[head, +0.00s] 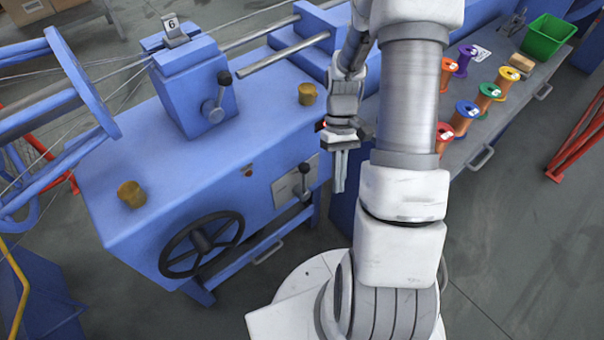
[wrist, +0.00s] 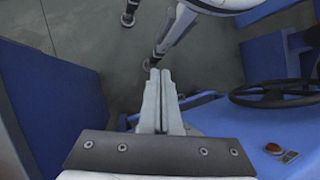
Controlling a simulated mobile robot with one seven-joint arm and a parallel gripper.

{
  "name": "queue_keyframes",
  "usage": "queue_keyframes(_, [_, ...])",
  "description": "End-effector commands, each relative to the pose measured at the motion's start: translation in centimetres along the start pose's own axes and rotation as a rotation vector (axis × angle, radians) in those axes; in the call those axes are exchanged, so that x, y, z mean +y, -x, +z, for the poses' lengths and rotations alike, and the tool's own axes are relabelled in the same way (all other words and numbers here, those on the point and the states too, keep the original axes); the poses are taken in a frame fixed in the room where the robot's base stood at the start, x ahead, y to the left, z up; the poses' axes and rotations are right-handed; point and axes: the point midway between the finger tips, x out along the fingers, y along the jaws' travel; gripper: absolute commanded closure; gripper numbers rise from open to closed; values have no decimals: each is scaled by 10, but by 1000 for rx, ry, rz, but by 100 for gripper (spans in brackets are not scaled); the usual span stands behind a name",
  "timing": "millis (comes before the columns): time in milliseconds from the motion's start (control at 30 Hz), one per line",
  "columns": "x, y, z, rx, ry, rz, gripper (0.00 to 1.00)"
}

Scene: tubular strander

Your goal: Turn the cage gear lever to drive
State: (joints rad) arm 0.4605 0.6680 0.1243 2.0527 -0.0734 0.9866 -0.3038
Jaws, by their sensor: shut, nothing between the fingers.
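A lever with a dark knob (head: 304,182) stands on a pale plate (head: 285,190) on the front of the blue machine (head: 130,240). A second lever with a black knob (head: 217,98) is on the side of the raised blue block on top. I cannot read labels that tell which is the cage gear lever. My gripper (head: 340,188) points down to the right of the front lever, apart from it in the picture. Its fingers are shut together and empty, as the wrist view also shows (wrist: 160,74). I cannot make out either lever clearly in the wrist view.
A black handwheel (head: 202,244) sticks out of the machine's front, left of the front lever. It also shows in the wrist view (wrist: 272,94). A grey bench (head: 470,145) with coloured spools and a green bin (head: 548,38) stands at the right. Bare floor shows at lower right.

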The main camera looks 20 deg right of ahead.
Motion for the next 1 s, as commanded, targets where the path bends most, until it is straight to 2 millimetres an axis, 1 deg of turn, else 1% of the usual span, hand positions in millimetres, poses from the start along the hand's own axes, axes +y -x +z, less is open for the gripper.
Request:
queue_keyframes(33, [-9,3,-3,17,201,119,100])
queue_keyframes(167, [-31,13,-17,35,739,401,100])
queue_keyframes(200, [-41,16,-22,32,905,480,100])
queue_keyframes(267, [-58,21,-29,22,1142,590,100])
queue_keyframes(300, [-70,23,-33,13,1288,655,100])
queue_keyframes(400, [-98,27,-39,-14,1589,784,100])
queue_keyframes(500, [-118,28,-41,-39,1788,865,100])
queue_keyframes(600, [-128,27,-42,-51,1883,902,100])
queue_keyframes(667, [-128,25,-44,-56,1903,910,100])
queue_keyframes(767, [-124,16,-49,-58,1905,909,100])
queue_keyframes(1000, [-106,-16,-74,-56,1900,907,100])
